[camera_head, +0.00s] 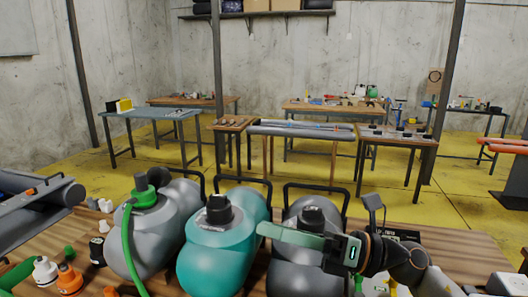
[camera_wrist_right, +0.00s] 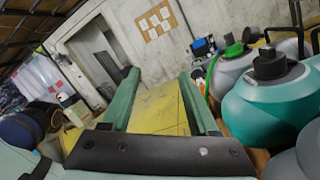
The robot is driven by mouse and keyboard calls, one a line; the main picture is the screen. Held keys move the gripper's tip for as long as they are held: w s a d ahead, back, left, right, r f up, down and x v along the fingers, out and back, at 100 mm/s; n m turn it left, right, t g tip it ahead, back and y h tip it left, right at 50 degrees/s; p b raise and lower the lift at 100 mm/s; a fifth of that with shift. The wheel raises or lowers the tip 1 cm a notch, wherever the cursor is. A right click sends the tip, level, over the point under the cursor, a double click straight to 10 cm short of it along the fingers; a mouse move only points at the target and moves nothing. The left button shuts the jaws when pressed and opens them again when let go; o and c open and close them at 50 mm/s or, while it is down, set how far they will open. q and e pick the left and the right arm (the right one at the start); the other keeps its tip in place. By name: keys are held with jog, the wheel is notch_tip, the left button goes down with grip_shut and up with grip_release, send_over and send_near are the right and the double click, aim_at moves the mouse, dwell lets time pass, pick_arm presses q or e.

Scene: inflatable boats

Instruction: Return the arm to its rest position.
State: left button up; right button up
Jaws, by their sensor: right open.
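My right gripper (camera_head: 266,231) reaches in from the lower right, its green fingers pointing left. It is in front of the dark grey tank and near the teal tank's right side; I cannot tell whether it touches either. In the right wrist view the two green fingers of the gripper (camera_wrist_right: 158,76) stand wide apart with nothing between them. My right arm (camera_head: 405,262) runs back to the lower right corner. My left gripper is not seen.
The wooden table carries a grey tank with a green hose (camera_head: 143,247), a teal tank (camera_head: 212,262) and a dark grey tank (camera_head: 296,270), each with a black handle. Small caps and fittings (camera_head: 45,270) lie at left. Workbenches (camera_head: 300,131) stand beyond on the yellow floor.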

jog(key=w+d+f+m+t+h, duration=0.15)
jog(key=d+m+t+h, duration=0.25)
jog(key=m+t, duration=0.55)
jog(key=w+d+m+t+h, duration=0.35)
jog(key=m+t, duration=0.35)
jog(key=m, duration=0.5)
jog(key=s+d+f+m+g+h, duration=0.2)
jog(key=d+f+m+h, duration=0.35)
jog(key=f+m, duration=0.3)
jog(key=s+d+f+m+g+h, duration=0.25)
jog(key=d+f+m+h, duration=0.35)
jog(key=f, duration=0.4)
jog(key=s+f+m+g, duration=0.4)
jog(key=s+f+g, duration=0.3)
jog(key=s, duration=0.5)
jog(key=s+f+m+g, duration=0.3)
jog(key=s+f+g, duration=0.2)
jog(key=s+f, duration=0.55)
jog(key=w+a+f+t+y+p, duration=0.1)
jog(key=w+a+f+t+p, duration=0.1)
jog(key=f, duration=0.5)
jog(key=shift+w+a+f+t+y, duration=0.4)
jog(key=shift+w+a+t, duration=0.6)
jog(key=shift+t, duration=0.7)
